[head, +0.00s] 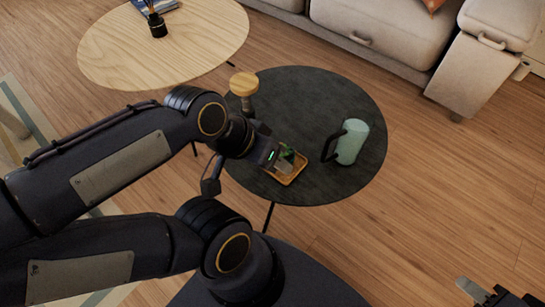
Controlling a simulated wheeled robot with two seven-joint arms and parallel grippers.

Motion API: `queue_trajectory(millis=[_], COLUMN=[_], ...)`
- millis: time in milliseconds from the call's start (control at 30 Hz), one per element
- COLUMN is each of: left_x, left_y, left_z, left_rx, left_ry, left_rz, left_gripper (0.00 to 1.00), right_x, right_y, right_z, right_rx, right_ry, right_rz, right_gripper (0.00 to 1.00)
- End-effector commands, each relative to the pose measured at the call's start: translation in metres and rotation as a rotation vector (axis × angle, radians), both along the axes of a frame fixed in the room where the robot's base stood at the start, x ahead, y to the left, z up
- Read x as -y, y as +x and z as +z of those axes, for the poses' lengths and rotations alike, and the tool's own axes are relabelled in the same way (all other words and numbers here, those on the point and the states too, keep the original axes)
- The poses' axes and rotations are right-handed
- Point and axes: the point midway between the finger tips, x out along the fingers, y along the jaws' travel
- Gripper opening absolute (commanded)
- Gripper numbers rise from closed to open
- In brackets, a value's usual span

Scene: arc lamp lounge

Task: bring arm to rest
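My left gripper (277,160) reaches over the round dark table and points down at a small wooden tray (296,178). Something green and glassy (287,157) shows at its fingertips, above or on the tray. The fingers are too small and covered to tell whether they are shut on it. My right gripper (487,293) is at the bottom right corner, partly cut off by the frame edge. Its two fingers look apart with nothing between them, over the wooden floor and away from the table.
The dark round table (345,98) also carries a pale green pitcher (352,142) with a black handle, and a wooden-topped object (244,84) at its left edge. A light wooden table (110,50) stands behind. A beige sofa (385,35) lies at the back. Floor at right is clear.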

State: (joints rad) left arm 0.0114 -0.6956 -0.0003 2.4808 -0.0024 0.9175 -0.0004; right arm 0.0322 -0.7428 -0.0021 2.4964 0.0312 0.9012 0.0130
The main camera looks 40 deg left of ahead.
Motion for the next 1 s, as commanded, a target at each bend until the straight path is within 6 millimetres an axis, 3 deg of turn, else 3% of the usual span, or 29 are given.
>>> queue_trajectory(millis=[400, 567, 767, 1000], left_x=[0.000, 0.000, 0.000, 0.000], left_y=[-0.001, -0.001, -0.001, -0.001], left_z=[0.005, 0.026, 0.093, 0.198], left_rx=[0.032, 0.032, 0.031, 0.032], left_ry=[-0.041, -0.041, -0.039, -0.039], left_rz=[0.058, 0.057, 0.056, 0.056], left_gripper=[0.35, 0.35, 0.35, 0.35], right_x=[0.000, 0.000, 0.000, 0.000], right_y=[0.000, 0.000, 0.000, 0.000], right_z=[0.001, 0.022, 0.089, 0.194], right_rx=[0.000, 0.000, 0.000, 0.001], right_ry=[0.000, 0.000, 0.000, 0.000], right_rz=[0.000, 0.000, 0.000, 0.000], right_gripper=[0.36, 0.36, 0.36, 0.36])
